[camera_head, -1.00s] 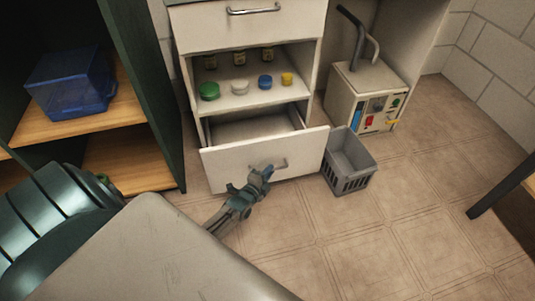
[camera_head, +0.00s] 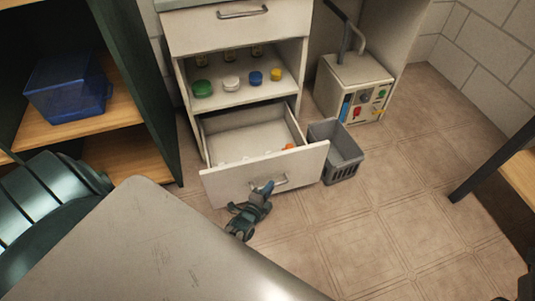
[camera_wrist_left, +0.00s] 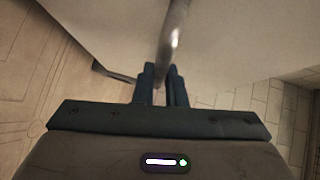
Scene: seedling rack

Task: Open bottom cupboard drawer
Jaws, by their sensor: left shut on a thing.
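The bottom cupboard drawer (camera_head: 225,189) is white and stands pulled well out of the cupboard, with its inside showing from above. Several small white items and an orange one (camera_head: 288,147) show inside, partly hidden by the front panel. My left gripper (camera_head: 264,188) is at the drawer front, shut on the metal bar handle (camera_head: 283,181). In the left wrist view the handle (camera_wrist_left: 176,32) runs between the two dark fingers (camera_wrist_left: 162,72). My right gripper is not clearly in view; only a dark piece shows at the lower right edge.
A grey basket (camera_head: 345,160) stands on the floor close to the drawer's right side. A control box (camera_head: 356,75) is behind it. The shelf above holds several colored-lid jars (camera_head: 202,89). A blue bin (camera_head: 68,95) sits on the left rack. Floor (camera_head: 370,225) in front is clear.

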